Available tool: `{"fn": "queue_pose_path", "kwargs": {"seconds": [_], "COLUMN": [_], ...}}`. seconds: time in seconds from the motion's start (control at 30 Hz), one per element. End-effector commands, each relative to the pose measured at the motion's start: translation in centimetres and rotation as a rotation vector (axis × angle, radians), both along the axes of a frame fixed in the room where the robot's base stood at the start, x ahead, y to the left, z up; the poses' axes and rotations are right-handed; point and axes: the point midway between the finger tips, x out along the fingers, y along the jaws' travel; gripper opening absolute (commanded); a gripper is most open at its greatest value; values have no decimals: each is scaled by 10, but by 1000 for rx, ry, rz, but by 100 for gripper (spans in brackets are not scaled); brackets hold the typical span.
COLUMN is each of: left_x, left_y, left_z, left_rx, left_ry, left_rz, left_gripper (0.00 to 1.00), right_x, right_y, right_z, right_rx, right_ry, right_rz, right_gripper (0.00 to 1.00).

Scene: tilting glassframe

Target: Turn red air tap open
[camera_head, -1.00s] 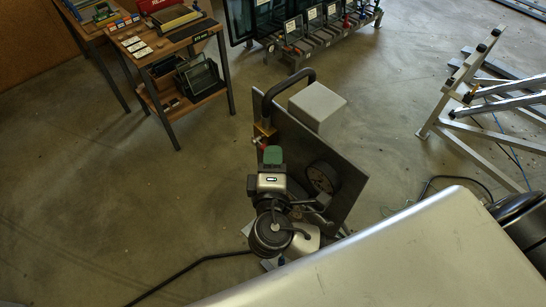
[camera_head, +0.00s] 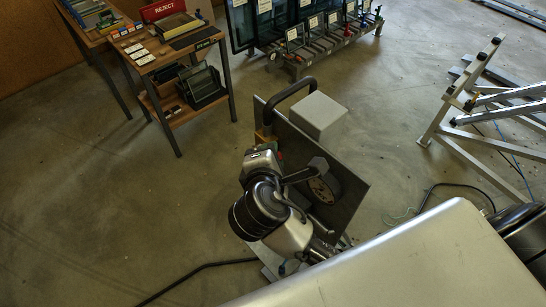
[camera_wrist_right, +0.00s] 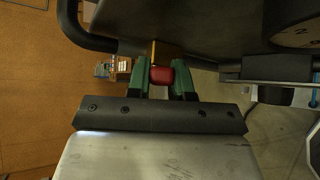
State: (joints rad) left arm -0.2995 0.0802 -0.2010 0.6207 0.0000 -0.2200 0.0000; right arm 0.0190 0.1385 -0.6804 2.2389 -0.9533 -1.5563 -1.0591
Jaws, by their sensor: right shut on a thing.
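The red air tap (camera_wrist_right: 162,77) shows in the right wrist view as a small red handle below a yellow-brass fitting (camera_wrist_right: 154,50) on a dark panel. My right gripper (camera_wrist_right: 161,68) has its two green fingers on either side of the red handle and is shut on it. In the head view, my right wrist covers most of the gripper and the tap at the left edge of the dark panel (camera_head: 330,185). I cannot tell from these views how far the tap is turned. My left gripper is in neither current view.
The panel's unit carries a black curved handle (camera_head: 290,88), a grey box (camera_head: 318,114) and a round gauge (camera_head: 325,187). A wooden workbench (camera_head: 160,58) stands at the back left, a metal frame (camera_head: 462,95) at the right. Floor left of the panel is clear.

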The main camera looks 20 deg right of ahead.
Motion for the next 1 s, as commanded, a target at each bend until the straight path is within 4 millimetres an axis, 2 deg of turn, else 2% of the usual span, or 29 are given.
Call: {"fn": "queue_pose_path", "kwargs": {"seconds": [0.23,0.67,0.7,0.8,0.83,1.0], "left_x": [0,0,0,0,0,0], "left_y": [0,0,0,0,0,0], "left_z": [0,0,0,0,0,0], "left_rx": [0,1,1,1,1,1], "left_ry": [0,0,0,0,0,1], "left_rz": [0,1,1,1,1,1], "left_gripper": [47,47,47,47,47,47], "right_x": [2,2,2,2,2,2], "right_y": [2,2,2,2,2,1], "right_z": [2,2,2,2,2,3], "right_rx": [-20,-25,-25,-25,-24,-24], "right_ry": [62,71,71,70,69,67], "right_rz": [4,3,3,2,2,1], "right_gripper": [0,0,27,43,47,47]}}
